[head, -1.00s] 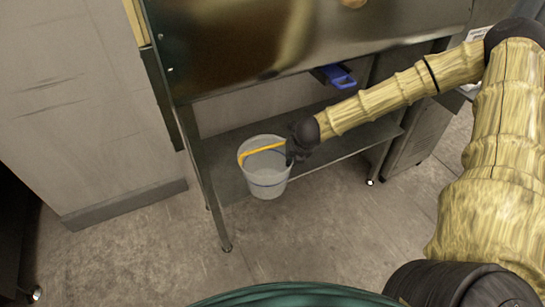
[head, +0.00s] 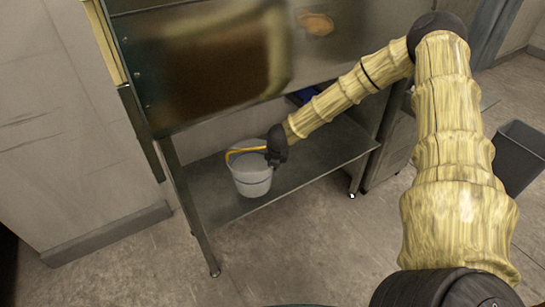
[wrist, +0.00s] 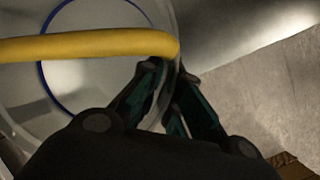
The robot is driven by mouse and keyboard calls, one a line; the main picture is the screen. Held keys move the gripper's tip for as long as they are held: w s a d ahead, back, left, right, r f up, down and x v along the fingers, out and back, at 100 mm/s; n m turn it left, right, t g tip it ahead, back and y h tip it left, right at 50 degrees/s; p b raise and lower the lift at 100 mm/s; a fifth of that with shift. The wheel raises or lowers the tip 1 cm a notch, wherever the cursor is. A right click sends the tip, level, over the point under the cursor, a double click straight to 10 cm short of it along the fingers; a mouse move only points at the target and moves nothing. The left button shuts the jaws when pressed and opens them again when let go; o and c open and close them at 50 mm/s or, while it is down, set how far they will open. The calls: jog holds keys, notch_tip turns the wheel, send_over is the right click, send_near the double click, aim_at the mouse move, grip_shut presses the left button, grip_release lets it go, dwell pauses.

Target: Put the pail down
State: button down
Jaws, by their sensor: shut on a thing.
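The pail (head: 252,183) is pale and translucent, with a blue band and a yellow handle (head: 238,150). In the head view it is upright over the low metal shelf (head: 325,150), near its front edge; I cannot tell whether its base touches the shelf. In the wrist view my gripper's fingers (wrist: 170,75) close at the right end of the handle (wrist: 85,45), beside the rim. The pail's inside (wrist: 95,80) looks empty there.
A metal worktop or panel (head: 220,70) overhangs the shelf. A table leg (head: 197,230) stands at the shelf's left front corner. A blue item (head: 304,95) shows partly behind my arm. A dark bin (head: 520,155) stands at right. The shelf right of the pail is clear.

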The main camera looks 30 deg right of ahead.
jog(key=w+d+f+p, duration=0.3)
jog(key=w+f, duration=0.1)
jog(key=w, duration=0.2)
jog(key=shift+d, duration=0.2)
dwell(0.4)
jog(key=shift+f, duration=0.2)
jog(key=c, duration=1.6)
grip_release()
jog(key=shift+c, duration=0.2)
jog(key=shift+r, duration=0.2)
